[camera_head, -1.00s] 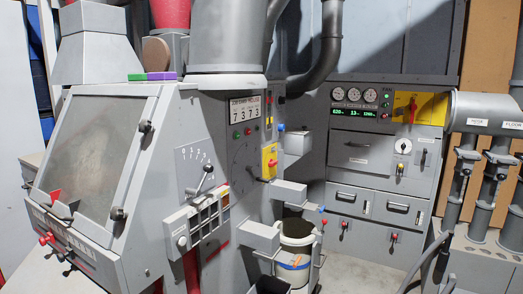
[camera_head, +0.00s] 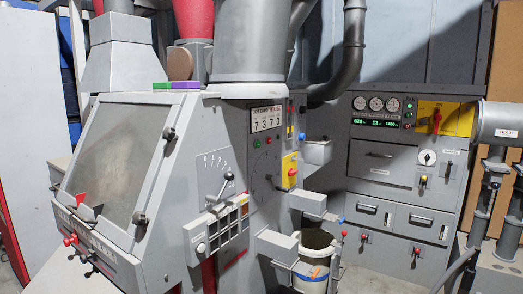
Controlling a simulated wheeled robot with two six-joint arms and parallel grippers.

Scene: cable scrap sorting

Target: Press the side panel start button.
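A grey sorting machine (camera_head: 160,100) with a sloped window fills the left and middle of the head view. Its side panel carries a counter (camera_head: 266,124) reading 7373, with a small green button (camera_head: 257,143) and a small red button (camera_head: 268,140) below. To the right, a yellow plate (camera_head: 287,164) bears a red button (camera_head: 292,173), and a blue button (camera_head: 301,136) sits above it. A lever (camera_head: 227,180) with a scale and a grid of square keys (camera_head: 228,228) are lower left. I cannot read which button is start. Neither gripper is in view.
A bucket (camera_head: 312,272) of dark material stands below grey brackets (camera_head: 280,245) jutting from the machine. A control cabinet (camera_head: 385,160) with gauges, a yellow switch panel and drawers stands at the back right. Grey pipes (camera_head: 487,210) are at the right edge.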

